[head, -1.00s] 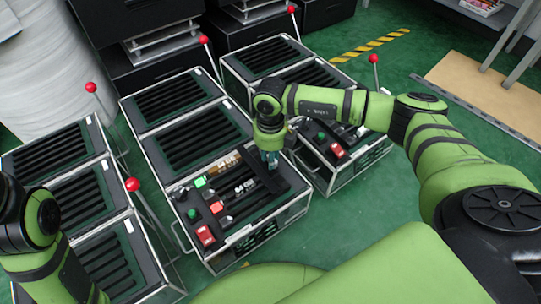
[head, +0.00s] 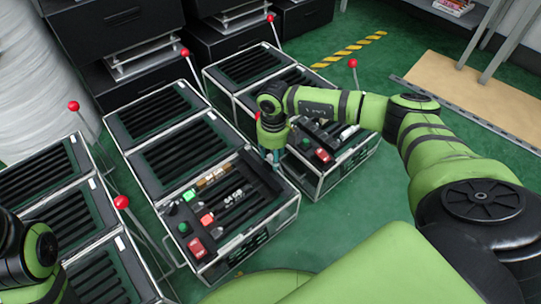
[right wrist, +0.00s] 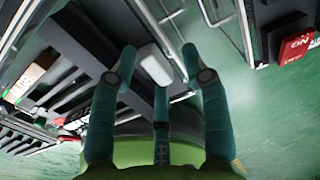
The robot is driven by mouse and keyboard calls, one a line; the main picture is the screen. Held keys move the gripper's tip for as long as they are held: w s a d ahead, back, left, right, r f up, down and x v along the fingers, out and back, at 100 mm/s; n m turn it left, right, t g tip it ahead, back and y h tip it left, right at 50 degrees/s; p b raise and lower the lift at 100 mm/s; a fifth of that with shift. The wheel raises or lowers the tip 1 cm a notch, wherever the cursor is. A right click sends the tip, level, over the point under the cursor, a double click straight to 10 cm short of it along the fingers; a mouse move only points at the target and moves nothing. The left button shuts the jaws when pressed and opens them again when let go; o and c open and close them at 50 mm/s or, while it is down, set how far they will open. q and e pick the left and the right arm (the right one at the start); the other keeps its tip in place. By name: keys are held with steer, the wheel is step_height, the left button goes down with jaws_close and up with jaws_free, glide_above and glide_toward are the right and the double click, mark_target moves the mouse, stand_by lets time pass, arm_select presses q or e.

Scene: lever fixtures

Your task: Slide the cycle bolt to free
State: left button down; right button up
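The middle console's control panel (head: 222,216) carries several dark sliding bars, lit buttons and a red switch (head: 197,248). I cannot read which part is the cycle bolt. My right gripper (head: 272,155) points down at the right edge of this panel, by the gap to the right console. In the right wrist view its teal fingers (right wrist: 160,75) are spread around a pale grey block (right wrist: 155,65).
The right console (head: 335,165) stands close beside my right gripper. The left console (head: 85,215) is at the left. Red-knobbed levers (head: 121,202) rise beside the consoles. Green floor (head: 350,220) is clear at the front right.

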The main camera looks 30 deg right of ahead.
steer(key=shift+a, duration=0.1)
steer(key=shift+r, duration=0.2)
step_height(320, 180, up, 12)
steer(key=shift+f, duration=0.2)
stand_by(0.6)
